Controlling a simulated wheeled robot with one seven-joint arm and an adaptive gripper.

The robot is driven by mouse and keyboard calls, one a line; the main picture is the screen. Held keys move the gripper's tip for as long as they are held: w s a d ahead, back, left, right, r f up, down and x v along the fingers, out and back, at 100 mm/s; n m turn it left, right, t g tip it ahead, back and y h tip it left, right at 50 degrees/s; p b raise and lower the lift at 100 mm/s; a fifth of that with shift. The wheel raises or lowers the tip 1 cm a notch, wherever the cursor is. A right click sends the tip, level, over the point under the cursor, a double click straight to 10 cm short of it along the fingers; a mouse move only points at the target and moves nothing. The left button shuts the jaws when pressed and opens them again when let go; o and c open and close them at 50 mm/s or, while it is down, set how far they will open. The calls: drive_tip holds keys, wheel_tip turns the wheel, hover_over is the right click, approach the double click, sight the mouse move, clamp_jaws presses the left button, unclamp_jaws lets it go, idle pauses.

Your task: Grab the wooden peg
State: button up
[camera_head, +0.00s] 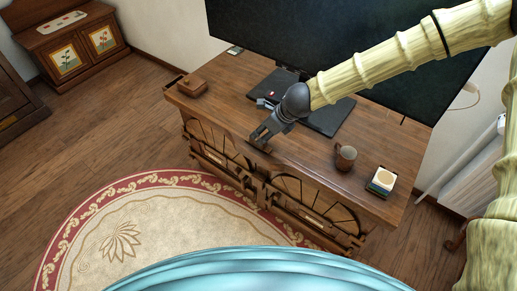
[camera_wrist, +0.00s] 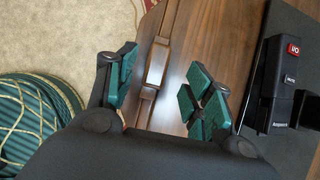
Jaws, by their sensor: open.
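My gripper (camera_head: 261,138) is open and empty over the front edge of the wooden cabinet (camera_head: 235,100). In the wrist view my gripper (camera_wrist: 163,82) has its green-padded fingers spread apart. Between them a narrow brown wooden piece (camera_wrist: 157,62) runs along the cabinet's front edge. It has a stepped shape near the fingertips. I cannot tell whether it is the wooden peg or part of the cabinet's trim. No contact with the fingers is visible. In the head view my gripper hides this part of the edge.
A large dark screen (camera_head: 365,55) stands behind my arm. A brown mug (camera_head: 345,158), stacked books (camera_head: 380,186) and a small wooden box (camera_head: 192,86) sit on the cabinet. A rug (camera_head: 90,225) lies in front.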

sight(258, 138)
drive_tip(key=shift+s+b+x, duration=0.1)
drive_tip(key=shift+b+x, duration=0.05)
drive_tip(key=shift+x, duration=1)
drive_tip(key=shift+s+b+x, duration=0.15)
drive_tip(key=shift+x, duration=0.95)
drive_tip(key=shift+w+a+f, duration=0.1)
drive_tip(key=shift+w+f, duration=0.1)
drive_tip(key=shift+f, duration=0.35)
clamp_jaws()
